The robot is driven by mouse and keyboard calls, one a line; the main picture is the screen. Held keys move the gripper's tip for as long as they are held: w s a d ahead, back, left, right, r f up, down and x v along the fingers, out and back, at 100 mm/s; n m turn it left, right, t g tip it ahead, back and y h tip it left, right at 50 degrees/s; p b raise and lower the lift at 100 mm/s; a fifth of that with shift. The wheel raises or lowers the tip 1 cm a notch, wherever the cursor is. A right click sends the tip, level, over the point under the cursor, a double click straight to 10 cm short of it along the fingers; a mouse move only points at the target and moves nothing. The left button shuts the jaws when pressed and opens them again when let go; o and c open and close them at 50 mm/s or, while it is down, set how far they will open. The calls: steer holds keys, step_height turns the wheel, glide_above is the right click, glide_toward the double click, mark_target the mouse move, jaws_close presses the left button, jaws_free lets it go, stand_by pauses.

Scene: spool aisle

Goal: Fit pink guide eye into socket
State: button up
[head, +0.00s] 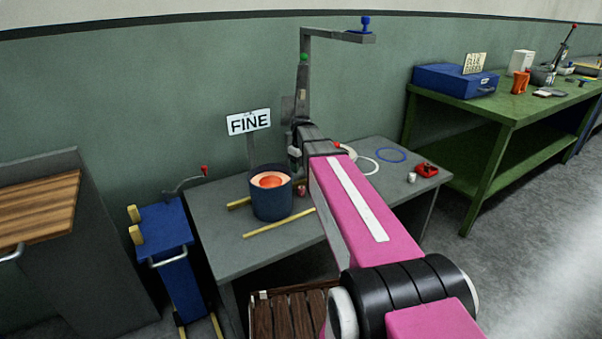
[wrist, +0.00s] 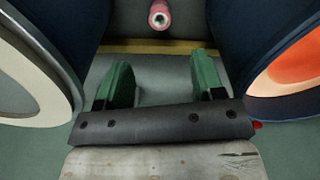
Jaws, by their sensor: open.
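A small pink guide eye (wrist: 159,14), a short tube with a pale rim and a dark hole, shows at the top middle of the wrist view. My gripper (wrist: 162,72) is open, its two green fingers apart with nothing between them. The guide eye lies beyond the fingertips, roughly in line with the gap, and is not touched. In the head view, my pink arm reaches over the grey table (head: 225,236) and its end hides much of the area behind it. I cannot make out the socket for certain; a grey upright post with a side arm (head: 335,35) stands behind my arm.
A dark blue spool with an orange centre (head: 271,204) stands left of my arm; large blue cylinders flank my fingers closely in the wrist view. Yellow strips (head: 280,222), a white ring (head: 367,172), a blue ring (head: 391,155) and a red item (head: 427,170) lie on the table.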

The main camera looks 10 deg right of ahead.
mark_target(301, 187)
steer(key=m, duration=1.7)
steer(key=f+m, duration=0.1)
steer(key=m, duration=0.7)
steer(key=shift+s+a+m, duration=0.25)
steer(key=shift+m, duration=0.05)
steer(key=shift+f, duration=2.85)
steer(key=shift+w+d+f, duration=0.1)
steer(key=shift+f, duration=1.2)
steer(key=shift+w+d+f, duration=0.1)
steer(key=shift+f, duration=1.2)
steer(key=c, duration=1.1)
steer(key=shift+o, duration=0.2)
steer(key=shift+r, duration=0.15)
